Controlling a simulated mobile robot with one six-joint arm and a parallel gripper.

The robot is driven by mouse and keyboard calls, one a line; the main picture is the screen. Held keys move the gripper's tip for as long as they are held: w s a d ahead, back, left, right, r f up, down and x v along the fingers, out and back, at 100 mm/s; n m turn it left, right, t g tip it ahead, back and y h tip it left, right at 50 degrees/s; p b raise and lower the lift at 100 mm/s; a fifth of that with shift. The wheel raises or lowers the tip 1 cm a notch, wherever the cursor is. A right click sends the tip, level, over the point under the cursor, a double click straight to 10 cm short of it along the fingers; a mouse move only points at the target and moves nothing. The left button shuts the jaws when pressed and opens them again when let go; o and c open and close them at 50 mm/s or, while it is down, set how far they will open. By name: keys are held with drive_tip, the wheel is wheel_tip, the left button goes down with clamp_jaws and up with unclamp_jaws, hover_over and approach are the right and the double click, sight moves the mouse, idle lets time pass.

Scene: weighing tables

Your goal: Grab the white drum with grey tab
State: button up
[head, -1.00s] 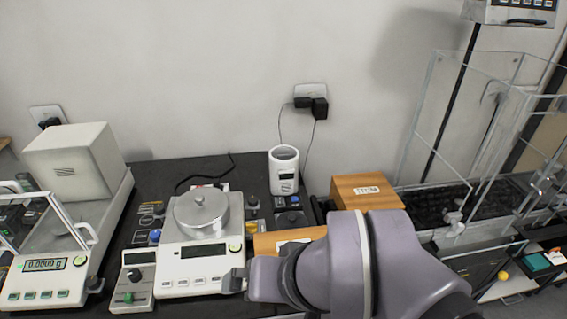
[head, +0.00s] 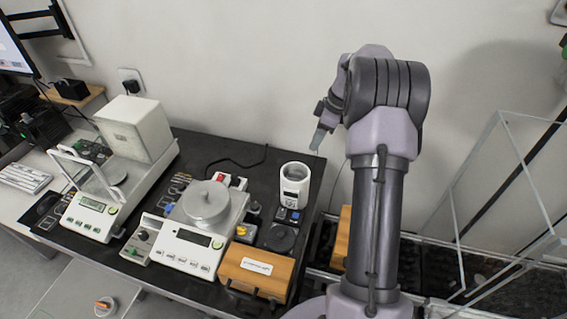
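A white upright cylinder (head: 294,186) with a dark panel on its front and a hollow grey top stands at the back right of the black table (head: 240,155). It is the closest match to the white drum; a grey tab cannot be made out clearly. My gripper (head: 318,141) is raised above and slightly right of the cylinder in the picture, pointing down and apart from it. Only a narrow grey finger shape shows, so its opening cannot be told. Nothing is seen held in it.
A balance with a round metal lidded pan (head: 206,203) stands left of the cylinder. A wooden box (head: 256,272) sits in front. A larger glass-doored balance (head: 138,128) is at left. A clear glass enclosure (head: 490,190) stands at right.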

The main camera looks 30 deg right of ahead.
drive_tip(key=b, duration=0.2)
hover_over(297, 174)
drive_tip(key=d, duration=0.2)
drive_tip(key=f, duration=0.7)
drive_tip(key=s+f, duration=0.1)
drive_tip(key=f, duration=0.2)
drive_tip(key=shift+a+f, duration=0.1)
drive_tip(key=shift+f, duration=0.1)
drive_tip(key=x, duration=0.2)
drive_tip(key=b+x, duration=0.1)
drive_tip(key=x, duration=0.2)
drive_tip(key=shift+w+a+f, duration=0.1)
drive_tip(key=shift+a+f, duration=0.1)
drive_tip(key=shift+a, duration=0.3)
drive_tip(key=shift+r, duration=0.1)
drive_tip(key=shift+c, duration=0.6)
clamp_jaws()
